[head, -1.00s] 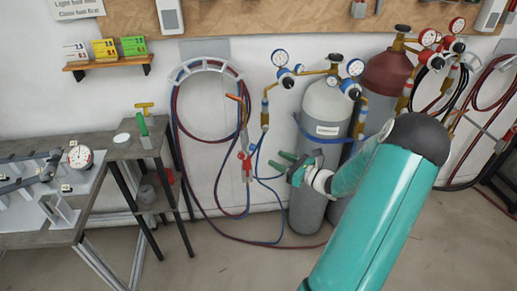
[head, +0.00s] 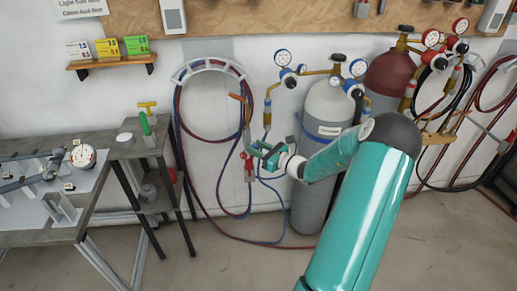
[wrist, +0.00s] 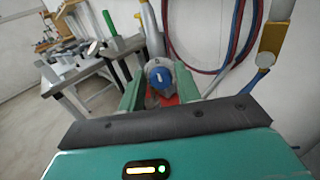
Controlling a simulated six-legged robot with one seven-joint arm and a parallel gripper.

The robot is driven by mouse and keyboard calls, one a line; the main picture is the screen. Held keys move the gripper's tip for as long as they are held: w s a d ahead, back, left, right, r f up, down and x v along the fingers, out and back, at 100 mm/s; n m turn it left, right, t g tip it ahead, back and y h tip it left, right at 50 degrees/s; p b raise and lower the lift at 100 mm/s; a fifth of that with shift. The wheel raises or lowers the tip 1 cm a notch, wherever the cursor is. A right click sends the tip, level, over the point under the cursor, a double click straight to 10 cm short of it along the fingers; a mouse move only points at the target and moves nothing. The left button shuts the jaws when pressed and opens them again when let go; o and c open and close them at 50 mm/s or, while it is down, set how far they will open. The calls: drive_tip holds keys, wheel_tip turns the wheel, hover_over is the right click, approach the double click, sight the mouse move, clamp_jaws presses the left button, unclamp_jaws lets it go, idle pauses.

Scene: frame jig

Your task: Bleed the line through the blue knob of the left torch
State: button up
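The blue knob (wrist: 160,76) with a white mark shows in the wrist view, between the two green fingers of my gripper (wrist: 159,88). The fingers are apart, one on each side of the knob; I cannot tell whether either touches it. In the head view my gripper (head: 254,154) is at the hanging torch by the hoses. The torch's red part (head: 248,168) shows just left of and below the fingers, and the blue knob is hidden there. Red also shows behind the knob in the wrist view.
Red and blue hoses (head: 178,120) loop on a wall hanger left of a grey cylinder (head: 312,195). A dark red cylinder (head: 388,75) stands behind. Floor in front is clear.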

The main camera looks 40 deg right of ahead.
drive_tip(key=c, duration=0.6)
drive_tip(key=shift+n, duration=2.9)
drive_tip(key=o, duration=1)
drive_tip(key=shift+c, duration=0.2)
drive_tip(key=shift+s, duration=0.1)
drive_tip(key=s+d, duration=0.2)
drive_tip(key=s, duration=1.1)
drive_tip(key=shift+s+d, duration=0.2)
